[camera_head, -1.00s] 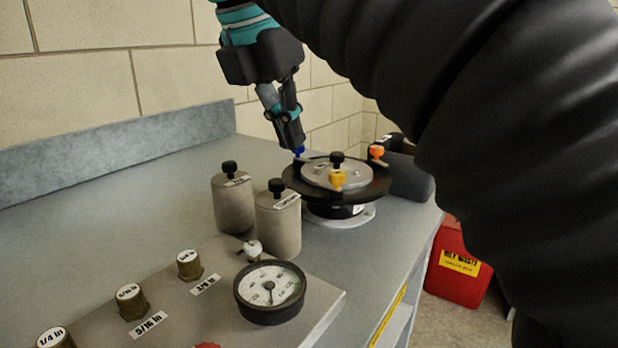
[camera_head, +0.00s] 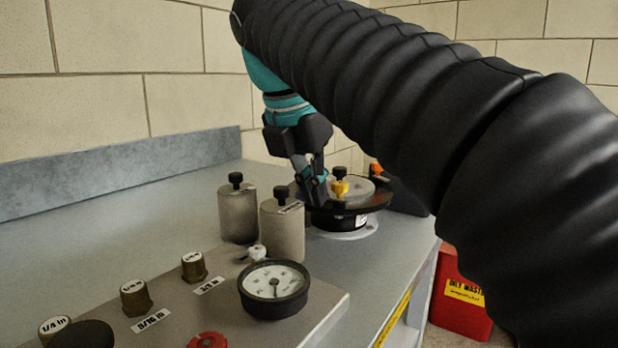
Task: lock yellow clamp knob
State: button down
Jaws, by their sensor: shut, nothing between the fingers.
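The yellow clamp knob (camera_head: 340,186) sits at the front rim of the round black fixture (camera_head: 350,207) with a light disc on top. My gripper (camera_head: 318,198) points down just left of the yellow knob, near the fixture's left rim. It is shut and empty; whether it touches the knob or rim I cannot tell. The blue knob is not visible, hidden by my gripper. A black knob (camera_head: 340,172) stands on the disc's centre.
Two grey cylinders (camera_head: 238,212) with black knobs stand left of the fixture. A pressure gauge (camera_head: 274,286) and brass fittings (camera_head: 136,297) are on the front panel. A red waste bin (camera_head: 460,300) stands on the floor at right. The bench's back left is clear.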

dwell(0.4)
jog(key=p, duration=0.3)
jog(key=shift+w+r, duration=0.2)
jog(key=shift+w, duration=0.15)
jog(key=shift+w+f+p, duration=0.2)
jog(key=shift+f+p, duration=0.05)
jog(key=shift+p, duration=0.2)
jog(key=shift+s, duration=0.2)
jog(key=shift+s+d, duration=0.15)
jog(key=shift+s, duration=0.45)
